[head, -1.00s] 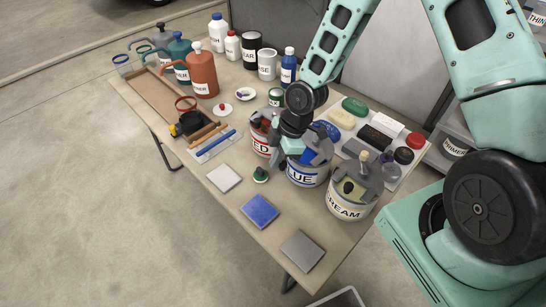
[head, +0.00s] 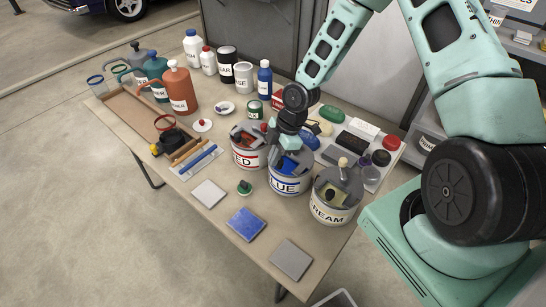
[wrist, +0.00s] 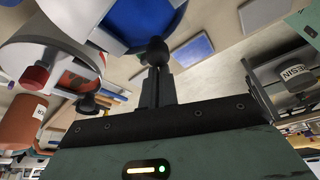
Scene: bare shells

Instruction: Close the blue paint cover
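The blue paint can (head: 288,187) stands on the table between the red and cream cans. Its grey cover (head: 304,160) leaves an opening with blue (head: 287,167) showing. My gripper (head: 287,144) points down at the back of this can. In the wrist view my gripper (wrist: 158,73) has its two dark fingers close together. A dark round knob (wrist: 155,51) shows at the fingertips, in front of the can's blue area (wrist: 140,18). Whether the fingers hold the knob or only meet it cannot be told. The cover's hinge and contact point are hidden in the head view.
The red can (head: 246,158) stands close on the left, the cream can (head: 331,212) close on the right. A tray with sponges and jars (head: 366,173) lies behind. White (head: 208,193), blue (head: 245,224) and grey (head: 291,259) tiles lie in front, with a small green-based knob (head: 244,187).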

